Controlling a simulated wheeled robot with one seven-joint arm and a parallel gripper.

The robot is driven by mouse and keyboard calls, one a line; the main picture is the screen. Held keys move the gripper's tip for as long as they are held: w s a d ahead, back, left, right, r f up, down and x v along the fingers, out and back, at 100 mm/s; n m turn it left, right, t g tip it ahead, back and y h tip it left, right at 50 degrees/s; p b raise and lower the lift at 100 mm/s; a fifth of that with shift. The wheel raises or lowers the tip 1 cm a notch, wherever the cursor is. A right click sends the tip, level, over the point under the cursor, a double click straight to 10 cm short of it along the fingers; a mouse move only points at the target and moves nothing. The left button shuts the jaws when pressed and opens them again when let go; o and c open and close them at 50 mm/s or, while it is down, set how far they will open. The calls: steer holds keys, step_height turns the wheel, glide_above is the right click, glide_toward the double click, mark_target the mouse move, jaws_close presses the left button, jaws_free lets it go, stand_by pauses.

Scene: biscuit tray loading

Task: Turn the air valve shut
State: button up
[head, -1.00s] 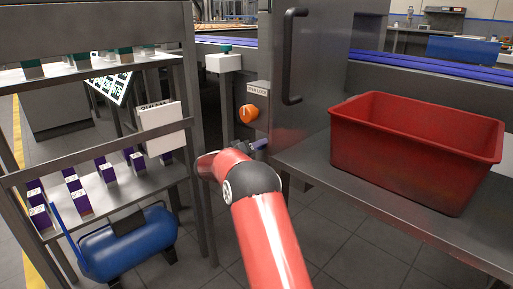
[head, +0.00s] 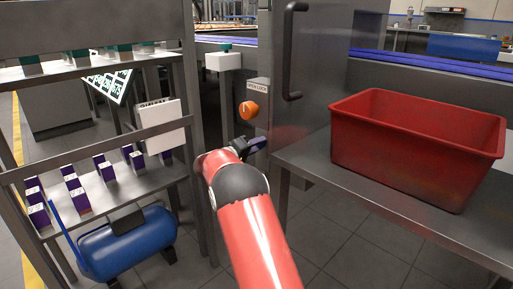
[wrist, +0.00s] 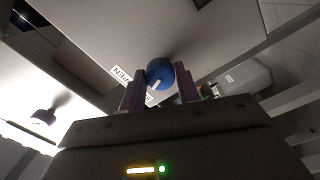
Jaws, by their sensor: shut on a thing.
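A round blue knob (wrist: 160,73), which appears to be the air valve, sits between the two purple fingers of my gripper (wrist: 157,92) in the wrist view. The fingers are shut on it. White labels with dark lettering show beside it; one reads partly "PEN". In the head view my gripper (head: 251,146) is at the lower front of the grey cabinet (head: 313,110), below an orange knob (head: 249,109) under an "OPEN LOCK" label. My gripper and arm mostly hide the blue knob there, so its turn angle cannot be told.
A red crate (head: 400,150) stands on a steel bench (head: 310,160) at right. A rack (head: 190,100) with small purple boxes is close at left. A blue tank (head: 125,243) lies under it. The cabinet's dark handle (head: 289,50) juts out above.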

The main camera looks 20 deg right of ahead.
steer(key=shift+n+t+p, duration=0.3)
steer(key=shift+n+p, duration=2.75)
steer(key=shift+n, duration=4.15)
steer(key=o, duration=1)
steer(key=shift+a, duration=0.1)
steer(key=v, duration=0.7)
steer(key=shift+s+a, duration=0.2)
steer(key=shift+a, duration=0.05)
